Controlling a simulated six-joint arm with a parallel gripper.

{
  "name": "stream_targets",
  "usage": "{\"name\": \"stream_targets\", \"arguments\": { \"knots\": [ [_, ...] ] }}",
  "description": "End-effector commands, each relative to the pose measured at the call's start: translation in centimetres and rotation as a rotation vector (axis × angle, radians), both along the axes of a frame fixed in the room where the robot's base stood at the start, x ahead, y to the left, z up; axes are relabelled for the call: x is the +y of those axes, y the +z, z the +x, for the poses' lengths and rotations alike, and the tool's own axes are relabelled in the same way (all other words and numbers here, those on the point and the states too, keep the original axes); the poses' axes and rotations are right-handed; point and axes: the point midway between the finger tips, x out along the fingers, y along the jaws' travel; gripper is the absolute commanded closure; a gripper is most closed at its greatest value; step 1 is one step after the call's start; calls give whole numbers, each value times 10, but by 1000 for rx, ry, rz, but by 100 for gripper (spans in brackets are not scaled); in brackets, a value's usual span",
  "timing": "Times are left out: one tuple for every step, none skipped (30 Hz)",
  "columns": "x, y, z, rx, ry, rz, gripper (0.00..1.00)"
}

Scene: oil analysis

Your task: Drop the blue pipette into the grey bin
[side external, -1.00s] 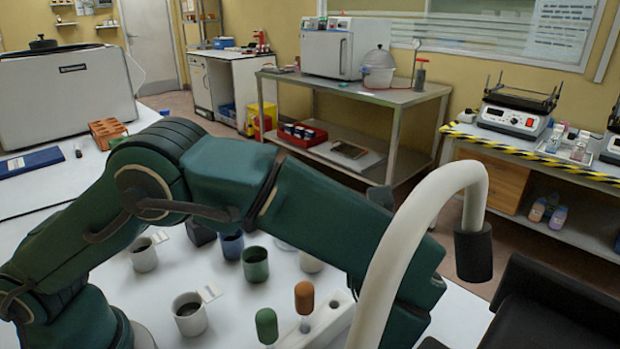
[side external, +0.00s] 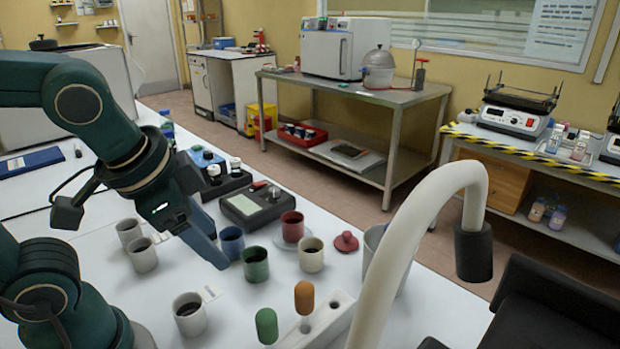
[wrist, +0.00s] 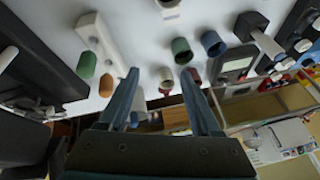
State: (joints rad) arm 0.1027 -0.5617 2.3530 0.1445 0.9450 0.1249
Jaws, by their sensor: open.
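My gripper (side external: 222,265) points down over the white bench among the cups. In the wrist view its two fingers (wrist: 160,74) stand wide apart with nothing held between them. The grey bin (side external: 372,239) stands at the right of the bench in the side view, largely hidden behind a curved white neck.
A blue cup (side external: 231,243), green cup (side external: 255,264), red cup (side external: 292,227) and several pale cups stand near my gripper. A grey-green meter (side external: 255,204) sits behind. The white neck (side external: 410,235) rises at front right.

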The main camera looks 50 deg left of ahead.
Motion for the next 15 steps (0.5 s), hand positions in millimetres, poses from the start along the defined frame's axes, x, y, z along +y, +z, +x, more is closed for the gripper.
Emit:
{"name": "stream_targets", "arguments": {
  "knots": [
    [-1, 0, -6, -27, 69, -54, 35],
    [-2, -1, -8, -39, 105, -84, 35],
    [-3, -1, -11, -52, 146, -117, 35],
    [-4, -1, -12, -61, 170, -139, 35],
    [-5, -2, -13, -68, 191, -157, 35],
    [-6, -2, -14, -76, 215, -177, 35],
    [-6, -2, -15, -79, 225, -187, 35],
    [-7, -2, -15, -82, 234, -195, 35],
    [-7, -3, -16, -84, 242, -202, 35],
    [-8, -3, -16, -84, 245, -205, 35],
    [-8, -3, -16, -84, 246, -206, 35],
    [-8, -3, -16, -84, 246, -206, 35],
    [-8, -3, -16, -84, 245, -206, 35],
    [-8, -3, -16, -84, 244, -204, 35],
    [-8, -3, -16, -84, 244, -204, 35]
  ]
}}
